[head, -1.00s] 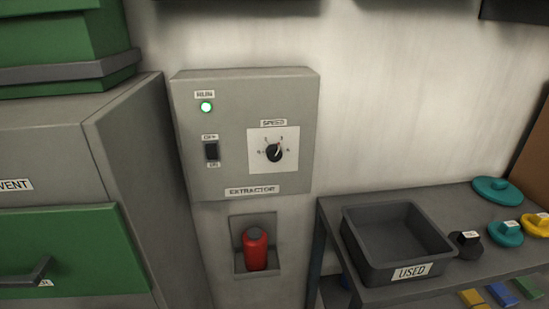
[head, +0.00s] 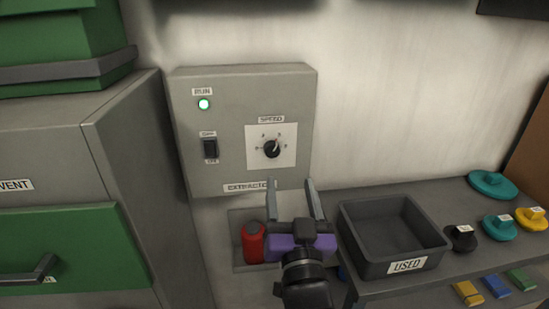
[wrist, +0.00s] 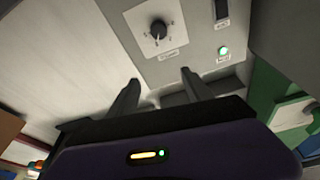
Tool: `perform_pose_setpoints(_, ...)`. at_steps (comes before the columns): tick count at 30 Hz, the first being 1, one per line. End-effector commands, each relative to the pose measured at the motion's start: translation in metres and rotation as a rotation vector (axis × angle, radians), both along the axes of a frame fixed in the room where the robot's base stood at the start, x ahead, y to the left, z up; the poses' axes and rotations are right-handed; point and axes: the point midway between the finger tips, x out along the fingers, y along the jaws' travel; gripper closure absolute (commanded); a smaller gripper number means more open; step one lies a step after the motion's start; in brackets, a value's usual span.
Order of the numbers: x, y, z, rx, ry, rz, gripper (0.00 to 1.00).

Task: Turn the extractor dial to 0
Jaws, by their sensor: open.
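The extractor dial (head: 271,149) is a black knob on a white SPEED plate, on the right of the grey extractor box (head: 225,170). Its pointer looks turned up and to the right; the scale digits are too small to read. In the wrist view the dial (wrist: 158,30) appears upside down, beyond the fingers. My gripper (head: 309,188) is open and empty, below and to the right of the dial, apart from it. It covers part of the EXTRACTOR label. The wrist view shows both fingers (wrist: 158,82) spread.
A green RUN lamp (head: 204,104) is lit above a black OFF/ON switch (head: 210,148) on the box. A red bottle (head: 253,243) sits in a niche below. A cabinet (head: 125,150) stands left.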

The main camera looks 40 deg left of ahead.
Motion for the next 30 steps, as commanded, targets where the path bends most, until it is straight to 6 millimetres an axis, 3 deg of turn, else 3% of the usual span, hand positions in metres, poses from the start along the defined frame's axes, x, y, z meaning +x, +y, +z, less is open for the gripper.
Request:
perform_pose_setpoints(1,0.005,0.022,0.017,0.0,0.004,0.02,0.42)
perform_pose_setpoints(3,0.013,0.044,0.029,-0.006,0.027,0.036,0.42)
perform_pose_setpoints(7,0.027,0.073,0.036,-0.024,0.094,0.043,0.42)
perform_pose_setpoints(12,0.046,0.076,-0.014,-0.06,0.266,0.006,0.42)
perform_pose_setpoints(19,0.056,0.082,-0.016,-0.04,0.301,0.003,0.42)
perform_pose_setpoints(30,0.092,0.114,-0.016,-0.041,0.299,0.005,0.42)
